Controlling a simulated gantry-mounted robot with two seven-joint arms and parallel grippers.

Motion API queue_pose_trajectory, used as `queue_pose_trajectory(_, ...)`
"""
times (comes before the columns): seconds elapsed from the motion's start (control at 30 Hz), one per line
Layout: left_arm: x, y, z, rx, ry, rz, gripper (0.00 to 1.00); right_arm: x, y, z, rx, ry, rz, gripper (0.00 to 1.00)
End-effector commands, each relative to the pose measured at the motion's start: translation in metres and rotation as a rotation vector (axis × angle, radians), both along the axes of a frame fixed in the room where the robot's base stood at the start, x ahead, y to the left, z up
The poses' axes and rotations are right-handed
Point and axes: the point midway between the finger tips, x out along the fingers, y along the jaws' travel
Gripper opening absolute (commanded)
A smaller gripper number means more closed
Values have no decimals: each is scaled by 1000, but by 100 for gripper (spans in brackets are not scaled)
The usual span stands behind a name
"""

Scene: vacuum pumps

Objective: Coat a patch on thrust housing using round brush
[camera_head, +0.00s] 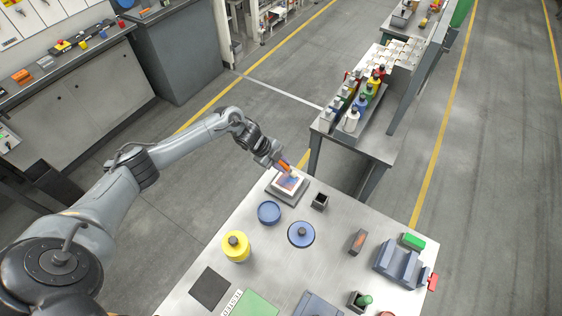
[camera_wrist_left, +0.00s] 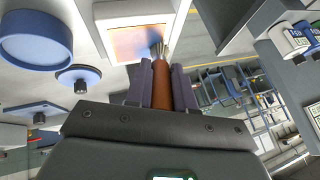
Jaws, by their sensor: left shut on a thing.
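The thrust housing (camera_head: 289,188) is a white block on a grey base near the table's far edge, with an orange patch on its face that looks partly blue. In the left wrist view the patch (camera_wrist_left: 130,44) lies inside a white frame, with a bluish area by the bristles. My left gripper (camera_head: 280,165) is shut on the round brush (camera_head: 286,164), just above the housing. The brush's orange-brown handle (camera_wrist_left: 162,86) sits between both fingers. Its bristles are at the patch's edge; I cannot tell whether they touch. My right gripper is not in view.
A round blue dish (camera_head: 268,211), a blue lid with a dark knob (camera_head: 301,236) and a small black box (camera_head: 319,202) stand close to the housing. A yellow container (camera_head: 236,248) is nearer. A grey-blue stand (camera_head: 398,264) is at right. A bench with bottles (camera_head: 360,110) stands beyond.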

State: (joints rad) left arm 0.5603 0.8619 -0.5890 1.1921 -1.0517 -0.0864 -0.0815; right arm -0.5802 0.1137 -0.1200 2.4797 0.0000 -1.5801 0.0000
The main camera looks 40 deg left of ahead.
Motion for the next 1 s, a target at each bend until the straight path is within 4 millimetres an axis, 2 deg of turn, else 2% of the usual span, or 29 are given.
queue_pose_trajectory(0.03, -5, 0, 3, 1, 2, 0, 0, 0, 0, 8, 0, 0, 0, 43)
queue_pose_trajectory(0.2, -19, -3, 3, 0, 3, -1, 0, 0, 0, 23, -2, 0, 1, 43)
queue_pose_trajectory(0.57, -33, -6, 1, 0, 0, 1, 0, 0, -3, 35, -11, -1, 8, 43)
queue_pose_trajectory(1.0, -62, -12, 1, 0, 0, 0, 0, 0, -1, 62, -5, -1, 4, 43)
